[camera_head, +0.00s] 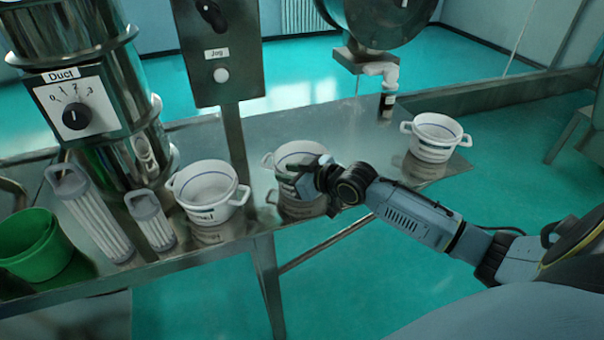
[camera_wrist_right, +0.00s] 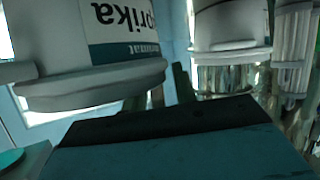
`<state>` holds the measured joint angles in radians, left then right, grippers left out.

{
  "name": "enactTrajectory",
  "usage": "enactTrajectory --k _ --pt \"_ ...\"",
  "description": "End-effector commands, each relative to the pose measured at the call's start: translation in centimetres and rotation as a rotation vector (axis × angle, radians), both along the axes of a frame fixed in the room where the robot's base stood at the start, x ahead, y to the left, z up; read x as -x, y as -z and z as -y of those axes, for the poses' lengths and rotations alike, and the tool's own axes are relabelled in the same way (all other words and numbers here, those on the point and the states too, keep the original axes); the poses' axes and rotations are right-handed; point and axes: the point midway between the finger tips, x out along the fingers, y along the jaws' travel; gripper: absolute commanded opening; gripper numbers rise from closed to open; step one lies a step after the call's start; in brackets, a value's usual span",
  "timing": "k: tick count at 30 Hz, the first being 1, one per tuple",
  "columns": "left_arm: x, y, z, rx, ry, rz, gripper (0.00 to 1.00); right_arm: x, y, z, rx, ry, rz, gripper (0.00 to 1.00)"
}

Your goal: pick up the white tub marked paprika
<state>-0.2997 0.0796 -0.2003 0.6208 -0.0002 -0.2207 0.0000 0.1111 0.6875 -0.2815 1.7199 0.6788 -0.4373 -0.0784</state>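The white tub marked paprika (camera_head: 297,158) stands upright on the steel table in the middle of the head view, one of three similar tubs. In the right wrist view the tub (camera_wrist_right: 60,40) fills the upper left, upside down in the picture, with letters ending in "rika" on its label. My right gripper (camera_head: 311,181) is at the near right side of this tub and hides part of it. Whether it touches the tub cannot be told. Its fingers are not clear in either view. My left gripper is not in view.
Another white tub (camera_head: 208,190) stands to the left and a third (camera_head: 434,137) to the right. A post with a Jog panel (camera_head: 219,55) rises behind. Table (camera_head: 345,125) between the middle and right tubs is bare.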

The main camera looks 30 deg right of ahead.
Motion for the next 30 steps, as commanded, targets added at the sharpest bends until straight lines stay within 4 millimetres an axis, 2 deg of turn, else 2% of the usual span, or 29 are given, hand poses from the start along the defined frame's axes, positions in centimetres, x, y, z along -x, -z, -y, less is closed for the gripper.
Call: enactTrajectory --k 5,12,30 --pt "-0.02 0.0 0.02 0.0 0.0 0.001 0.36 0.0 0.02 -0.02 0.0 0.0 0.0 0.28" --pt "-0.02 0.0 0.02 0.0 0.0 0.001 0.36 0.02 0.02 0.0 0.0 0.0 0.0 0.0" --pt "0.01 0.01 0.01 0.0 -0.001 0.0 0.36 0.05 0.13 0.05 0.001 0.001 -0.003 0.0"
